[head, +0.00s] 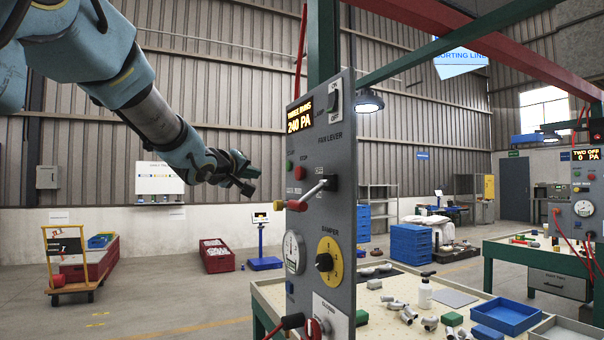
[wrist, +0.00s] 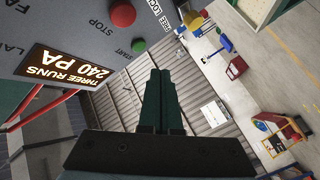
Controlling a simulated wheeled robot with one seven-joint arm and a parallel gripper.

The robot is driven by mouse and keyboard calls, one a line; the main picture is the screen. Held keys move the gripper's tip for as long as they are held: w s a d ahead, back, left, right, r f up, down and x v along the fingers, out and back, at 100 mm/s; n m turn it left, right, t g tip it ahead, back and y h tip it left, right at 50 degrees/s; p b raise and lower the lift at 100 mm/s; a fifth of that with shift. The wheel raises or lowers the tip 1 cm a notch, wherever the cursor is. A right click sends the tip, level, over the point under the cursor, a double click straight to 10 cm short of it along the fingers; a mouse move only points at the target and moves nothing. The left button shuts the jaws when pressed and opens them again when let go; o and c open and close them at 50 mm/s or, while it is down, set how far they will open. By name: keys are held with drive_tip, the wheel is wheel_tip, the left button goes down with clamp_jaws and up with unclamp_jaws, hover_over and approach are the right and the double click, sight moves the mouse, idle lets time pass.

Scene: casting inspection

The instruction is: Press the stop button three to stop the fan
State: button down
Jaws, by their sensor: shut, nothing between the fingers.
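The grey control panel (head: 336,140) stands upright in the middle of the head view, with a lit display (head: 300,116) reading THREE RUNS 240 PA. The red stop button (head: 299,173) is on its face beside a smaller green start button (head: 290,165). In the wrist view the red stop button (wrist: 123,15) is at the top, next to the word STOP, with the green button (wrist: 138,46) below it. My gripper (head: 249,186) is shut and empty, apart from the panel and to its left in the head view. Its closed fingers (wrist: 160,75) point past the green button.
A lever (head: 318,189) sticks out from the panel below the buttons. A gauge (head: 293,252) and a yellow damper dial (head: 328,261) are lower down. A worktable with fittings and a blue tray (head: 506,315) stands behind the panel. Open floor lies to the left.

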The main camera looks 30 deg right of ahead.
sight(299, 173)
drive_tip(key=s+d+b, duration=0.1)
drive_tip(key=d+b, duration=0.5)
drive_tip(key=d, duration=0.2)
drive_tip(key=shift+d, duration=0.35)
drive_tip(key=shift+d+b, duration=0.1)
drive_tip(key=shift+b, duration=0.2)
idle(1.8)
drive_tip(key=shift+d, duration=0.3)
